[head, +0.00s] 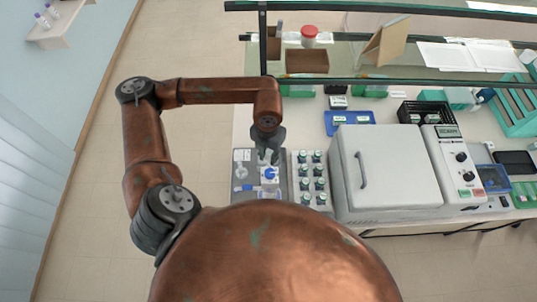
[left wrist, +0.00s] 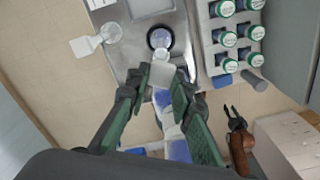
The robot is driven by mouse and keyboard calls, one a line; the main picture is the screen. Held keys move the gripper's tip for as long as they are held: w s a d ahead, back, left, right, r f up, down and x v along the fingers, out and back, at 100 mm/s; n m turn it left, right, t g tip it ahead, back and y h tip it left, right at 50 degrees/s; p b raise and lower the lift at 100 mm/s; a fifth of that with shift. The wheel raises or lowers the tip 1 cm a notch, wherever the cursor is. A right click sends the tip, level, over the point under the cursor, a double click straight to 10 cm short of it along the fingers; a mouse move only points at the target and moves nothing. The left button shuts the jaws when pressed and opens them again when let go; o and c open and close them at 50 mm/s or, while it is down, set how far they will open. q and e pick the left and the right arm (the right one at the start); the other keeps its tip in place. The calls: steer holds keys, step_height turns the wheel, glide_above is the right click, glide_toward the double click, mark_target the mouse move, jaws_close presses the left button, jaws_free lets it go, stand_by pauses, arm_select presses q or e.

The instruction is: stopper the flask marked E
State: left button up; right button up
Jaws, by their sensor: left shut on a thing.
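My left gripper (head: 267,156) points down over a grey tray (head: 244,156) at the bench's left end. Blue vessels (left wrist: 178,150) show between and below the fingers; one shows as a blue spot (head: 270,173) in the head view. No letter E is legible.
A rack of green-capped bottles (head: 311,180) stands right of the tray, then a large white cabinet (head: 385,165). A glass shelf (head: 400,82) runs above the bench's back. A dark gripper on a copper arm, my right one (left wrist: 236,122), shows in the left wrist view.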

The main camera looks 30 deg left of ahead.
arm_select(q)
steer(key=shift+f+b, duration=0.45)
steer(key=shift+f, duration=1.15)
steer(key=shift+f+b, duration=0.5)
steer(key=shift+b, duration=0.05)
steer(key=shift+f+b, duration=0.5)
steer(key=shift+f+b, duration=0.15)
steer(key=shift+b, duration=0.65)
steer(key=shift+f+b, duration=0.6)
steer(key=shift+b, duration=0.5)
stand_by(0.5)
stand_by(0.4)
steer(key=o, duration=0.8)
steer(key=shift+o, duration=0.2)
